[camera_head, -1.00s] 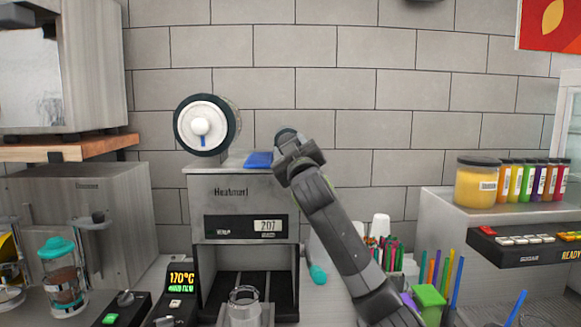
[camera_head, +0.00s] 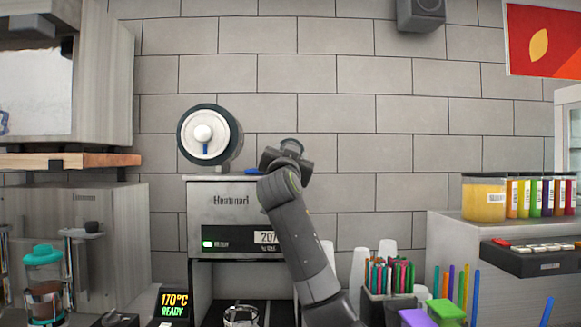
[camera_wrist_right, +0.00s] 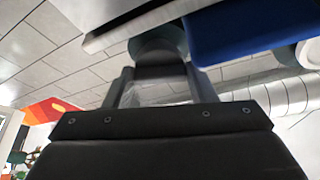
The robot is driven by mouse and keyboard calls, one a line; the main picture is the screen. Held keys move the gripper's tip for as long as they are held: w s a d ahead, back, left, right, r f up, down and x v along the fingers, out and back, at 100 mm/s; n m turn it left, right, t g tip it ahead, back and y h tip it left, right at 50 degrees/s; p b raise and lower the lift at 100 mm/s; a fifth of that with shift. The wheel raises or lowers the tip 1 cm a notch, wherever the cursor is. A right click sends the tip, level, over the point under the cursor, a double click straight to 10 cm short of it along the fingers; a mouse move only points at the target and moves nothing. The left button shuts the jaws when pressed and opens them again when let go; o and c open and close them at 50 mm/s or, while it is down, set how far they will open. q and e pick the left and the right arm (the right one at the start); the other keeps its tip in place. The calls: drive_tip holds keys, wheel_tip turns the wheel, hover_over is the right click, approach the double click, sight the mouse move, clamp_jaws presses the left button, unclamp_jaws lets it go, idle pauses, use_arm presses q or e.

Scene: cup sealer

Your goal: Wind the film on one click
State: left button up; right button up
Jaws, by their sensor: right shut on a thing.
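The cup sealer (camera_head: 222,205) is a grey box with a lit display reading about 207. On its top left stands the film roll (camera_head: 228,137), a dark-rimmed drum with a white face and hub. To its right, my right gripper (camera_head: 288,157) is raised at the sealer's top right. It is shut on a dark round knob (camera_head: 291,143), which shows as a dark teal round end between the fingers in the wrist view (camera_wrist_right: 157,42). The fingertips' contact is partly hidden. A blue piece (camera_head: 254,171) on the sealer top shows beside the knob. My left gripper is not in view.
A clear cup (camera_head: 240,316) stands in the sealer's lower bay. A pen holder (camera_head: 388,308) and white cups (camera_head: 358,268) stand to the right, near my forearm. A jar (camera_head: 484,198) sits on the right shelf. The wall above the sealer is clear.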

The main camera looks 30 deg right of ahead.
drive_tip(key=shift+w+f+m+g+h+b, duration=0.15)
drive_tip(key=shift+m+g+h+b, duration=0.25)
drive_tip(key=shift+m, duration=0.8)
drive_tip(key=o, duration=1)
